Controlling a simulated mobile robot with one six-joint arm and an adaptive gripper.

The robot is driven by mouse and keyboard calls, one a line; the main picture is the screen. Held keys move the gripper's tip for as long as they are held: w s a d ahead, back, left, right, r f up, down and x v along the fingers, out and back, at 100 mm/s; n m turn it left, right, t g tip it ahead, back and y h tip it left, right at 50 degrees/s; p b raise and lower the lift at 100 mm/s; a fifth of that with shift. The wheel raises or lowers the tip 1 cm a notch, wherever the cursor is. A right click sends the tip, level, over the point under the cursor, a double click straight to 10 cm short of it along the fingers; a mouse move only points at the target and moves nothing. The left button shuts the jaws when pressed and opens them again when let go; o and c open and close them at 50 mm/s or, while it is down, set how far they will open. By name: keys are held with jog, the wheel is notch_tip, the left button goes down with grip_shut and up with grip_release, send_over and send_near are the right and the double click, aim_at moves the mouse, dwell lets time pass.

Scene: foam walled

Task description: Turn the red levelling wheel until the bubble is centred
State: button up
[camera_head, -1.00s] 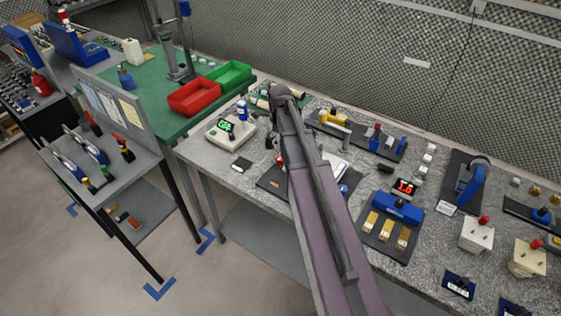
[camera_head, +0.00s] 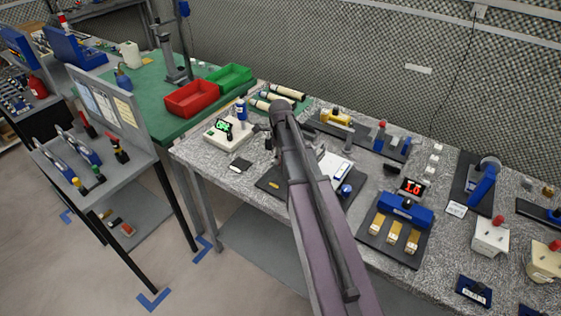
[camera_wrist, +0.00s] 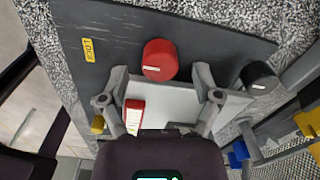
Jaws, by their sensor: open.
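The red wheel (camera_wrist: 159,60), a short cylinder with a pale mark, stands on a dark board (camera_wrist: 195,32) in the wrist view. My gripper (camera_wrist: 161,76) is open, with one fingertip to each side of the wheel and a gap on both sides. I cannot tell whether either finger touches it. A pale plate (camera_wrist: 176,104) lies below the wheel between the fingers, with a red-and-white label (camera_wrist: 134,116) on it. I cannot make out a bubble. In the head view my arm hides the wheel, and the gripper's end (camera_head: 283,118) is over the bench.
A black knob (camera_wrist: 259,76) stands right of the wheel, and a yellow tag (camera_wrist: 89,49) lies to the left. A mesh wall (camera_head: 400,60) stands behind.

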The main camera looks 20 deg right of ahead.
jog(key=shift+f+b, duration=0.3)
jog(key=shift+f, duration=0.25)
grip_shut()
